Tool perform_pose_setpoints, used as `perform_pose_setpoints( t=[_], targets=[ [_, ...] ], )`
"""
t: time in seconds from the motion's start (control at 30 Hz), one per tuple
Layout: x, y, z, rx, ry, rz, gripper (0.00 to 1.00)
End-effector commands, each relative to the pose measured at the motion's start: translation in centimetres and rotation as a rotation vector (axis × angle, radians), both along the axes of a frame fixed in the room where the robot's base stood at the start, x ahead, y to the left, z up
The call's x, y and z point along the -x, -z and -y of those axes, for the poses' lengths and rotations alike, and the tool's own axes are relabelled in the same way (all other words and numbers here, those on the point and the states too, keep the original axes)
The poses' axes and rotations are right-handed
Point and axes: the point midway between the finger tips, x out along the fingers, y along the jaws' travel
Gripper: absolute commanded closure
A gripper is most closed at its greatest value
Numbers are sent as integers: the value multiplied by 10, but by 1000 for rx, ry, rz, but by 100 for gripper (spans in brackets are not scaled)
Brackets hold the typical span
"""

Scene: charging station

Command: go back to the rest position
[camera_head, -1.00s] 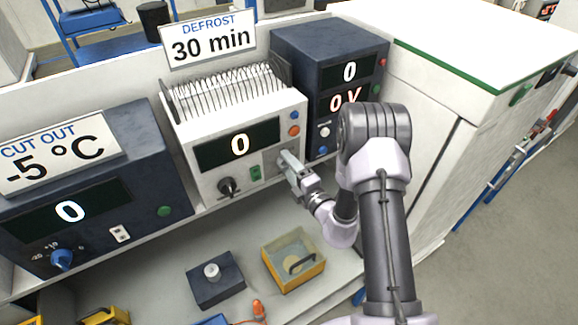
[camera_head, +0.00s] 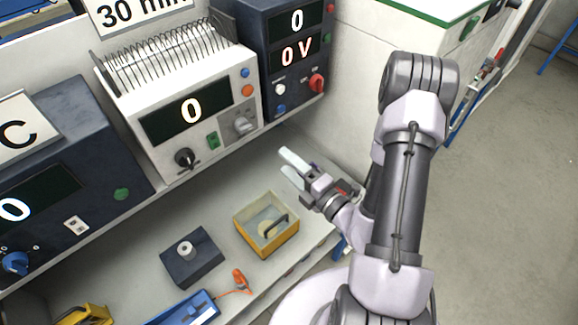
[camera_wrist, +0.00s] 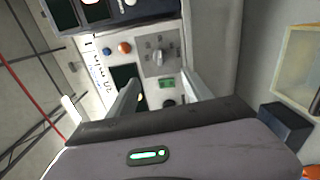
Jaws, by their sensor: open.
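My gripper (camera_head: 290,168) is open and empty in the head view. It hangs in the air in front of the white device with the wire rack (camera_head: 190,105), to the right of and below that device's grey knob (camera_head: 242,124), clear of it. In the wrist view the two fingers of my gripper (camera_wrist: 160,92) stand apart, with the grey knob plate (camera_wrist: 158,55) and a green switch (camera_wrist: 167,84) of the white device beyond them. Nothing is between the fingers.
A dark device with a red knob (camera_head: 290,60) is at the back. A white cabinet (camera_head: 350,75) stands at right. Floor is free at far right.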

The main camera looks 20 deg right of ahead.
Motion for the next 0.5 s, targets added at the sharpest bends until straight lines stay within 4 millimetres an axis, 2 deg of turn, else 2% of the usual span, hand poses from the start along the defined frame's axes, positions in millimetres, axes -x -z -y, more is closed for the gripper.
perform_pose_setpoints(
  t=[0.4,0.47,0.5],
  targets=[
    [1,0,-1,3,-4,2,41],
    [-1,-4,-10,29,-46,28,41],
    [-1,-11,-25,74,-115,70,41]
  ],
)
